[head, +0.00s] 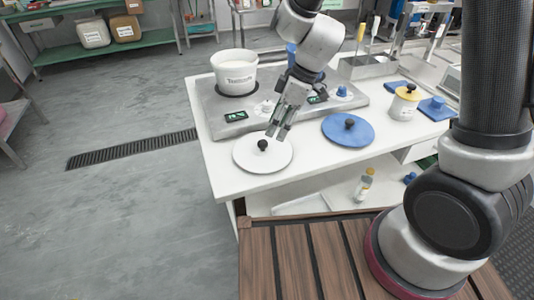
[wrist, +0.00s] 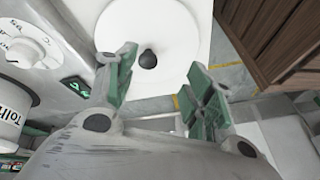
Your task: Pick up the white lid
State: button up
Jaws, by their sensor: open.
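The white lid (head: 246,157) is a flat round disc with a black knob (head: 262,145). It lies on the white table near its front left corner. The lid also shows in the wrist view (wrist: 128,28), with its knob (wrist: 147,58) between and beyond my fingertips. My gripper (head: 277,130) is open and empty, just above and to the right of the knob in the head view. In the wrist view my gripper (wrist: 160,75) has its two green-padded fingers spread apart. I see no contact with the knob.
Behind is a grey machine (head: 205,100) bearing a white pot (head: 235,75). A small white container with a yellow lid (head: 405,103) stands further right. Open floor lies to the left.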

aim_at(263, 142)
jog(key=a+f+n, duration=0.1)
jog(key=f, duration=0.1)
jog(key=w+a+f+n, duration=0.1)
jog(key=f, duration=0.1)
jog(key=a+f+n, duration=0.1)
jog(key=a+f, duration=0.1)
jog(key=shift+w+f+t, duration=0.2)
jog(key=shift+f+t, duration=0.1)
jog(key=shift+f, duration=0.1)
jog(key=c, duration=1.1)
